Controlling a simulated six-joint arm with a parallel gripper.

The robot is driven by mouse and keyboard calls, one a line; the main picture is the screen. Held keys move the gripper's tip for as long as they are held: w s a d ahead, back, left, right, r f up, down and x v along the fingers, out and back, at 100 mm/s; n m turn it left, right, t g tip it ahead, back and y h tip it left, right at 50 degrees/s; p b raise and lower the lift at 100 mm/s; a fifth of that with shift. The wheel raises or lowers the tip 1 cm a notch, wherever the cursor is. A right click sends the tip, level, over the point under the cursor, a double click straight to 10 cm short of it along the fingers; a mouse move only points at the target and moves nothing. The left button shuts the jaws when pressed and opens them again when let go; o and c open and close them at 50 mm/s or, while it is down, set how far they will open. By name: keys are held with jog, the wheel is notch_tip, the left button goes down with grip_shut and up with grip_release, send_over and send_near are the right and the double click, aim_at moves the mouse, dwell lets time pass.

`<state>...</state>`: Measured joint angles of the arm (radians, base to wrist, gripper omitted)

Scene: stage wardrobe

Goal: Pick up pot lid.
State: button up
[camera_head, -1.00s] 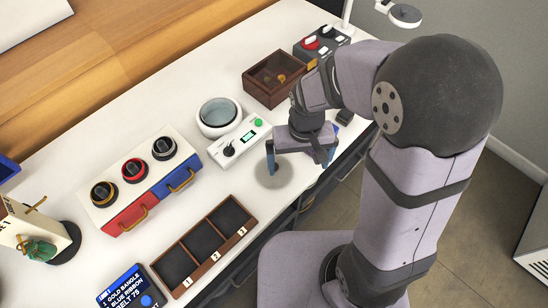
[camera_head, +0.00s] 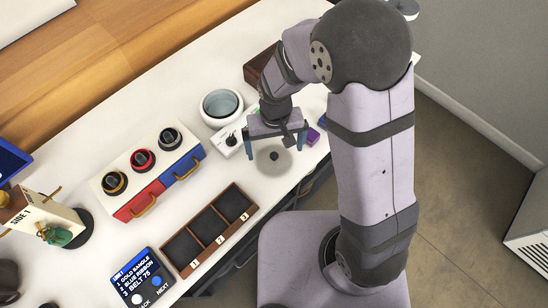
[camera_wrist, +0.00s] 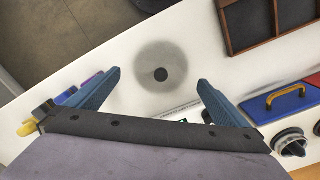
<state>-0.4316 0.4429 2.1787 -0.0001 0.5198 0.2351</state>
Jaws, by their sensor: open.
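The pot lid (camera_head: 268,164) is a round, greyish, see-through disc with a small dark knob. It lies flat on the white table, and it also shows in the wrist view (camera_wrist: 145,78). My gripper (camera_head: 275,148) is open and points down above the lid. In the wrist view, its two blue fingertips (camera_wrist: 159,78) lie to either side of the lid, with the knob between them. Nothing is between the fingers at their own height. A round pot (camera_head: 222,105) with a pale rim stands behind and left of my gripper.
A white control box (camera_head: 230,146) sits just behind my gripper, partly hidden. A small purple thing (camera_head: 313,135) lies close to the right finger. A wooden three-part tray (camera_head: 210,230) and a box with red and blue drawers (camera_head: 150,172) stand left. The table's front edge is near.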

aim_at(274, 156)
jog(key=shift+a+f+p, duration=0.15)
jog(key=shift+f+p, duration=0.35)
jog(key=shift+f, duration=2.05)
jog(key=c, duration=0.9)
